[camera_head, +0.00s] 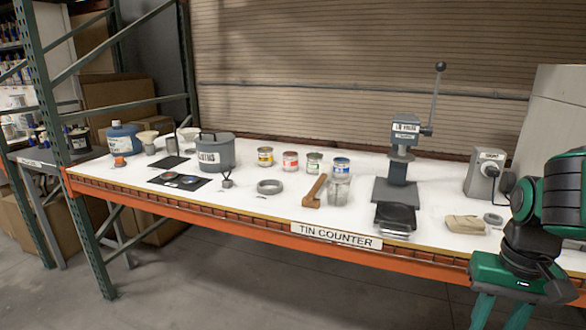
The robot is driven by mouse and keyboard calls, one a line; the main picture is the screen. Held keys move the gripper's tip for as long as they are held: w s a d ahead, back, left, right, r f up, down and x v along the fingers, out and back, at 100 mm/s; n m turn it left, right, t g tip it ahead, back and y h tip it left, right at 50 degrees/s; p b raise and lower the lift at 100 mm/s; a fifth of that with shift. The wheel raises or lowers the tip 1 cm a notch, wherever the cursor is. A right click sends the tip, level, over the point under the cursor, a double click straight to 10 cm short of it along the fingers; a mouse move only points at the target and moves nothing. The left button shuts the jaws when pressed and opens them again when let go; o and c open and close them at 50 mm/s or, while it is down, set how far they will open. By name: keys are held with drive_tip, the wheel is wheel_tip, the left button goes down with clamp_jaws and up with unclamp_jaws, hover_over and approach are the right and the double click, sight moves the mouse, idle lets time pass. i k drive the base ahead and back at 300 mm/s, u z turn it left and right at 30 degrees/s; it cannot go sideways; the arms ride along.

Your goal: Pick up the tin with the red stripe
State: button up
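The tin with the red stripe (290,160) stands upright on the white counter, in a row of similar tins. A yellow-striped tin (265,156) is on its left and a green-striped tin (314,163) on its right. A blue-striped tin (341,167) ends the row. My gripper (501,318) hangs at the bottom right, in front of the counter and far to the right of the red-striped tin. Its two green fingers are apart with nothing seen between them; their tips are cut off by the frame edge.
A wooden-handled tool (315,190) and a clear jar (338,192) stand in front of the tins, with a grey ring (270,187) to their left. A lever press (397,185) stands to their right. A lidded grey pot (216,153) is on the left. The orange shelf beam (240,215) edges the counter.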

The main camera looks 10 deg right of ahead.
sight(291, 159)
drive_tip(key=u, duration=2)
drive_tip(key=i, duration=2.6)
drive_tip(key=z, duration=1.05)
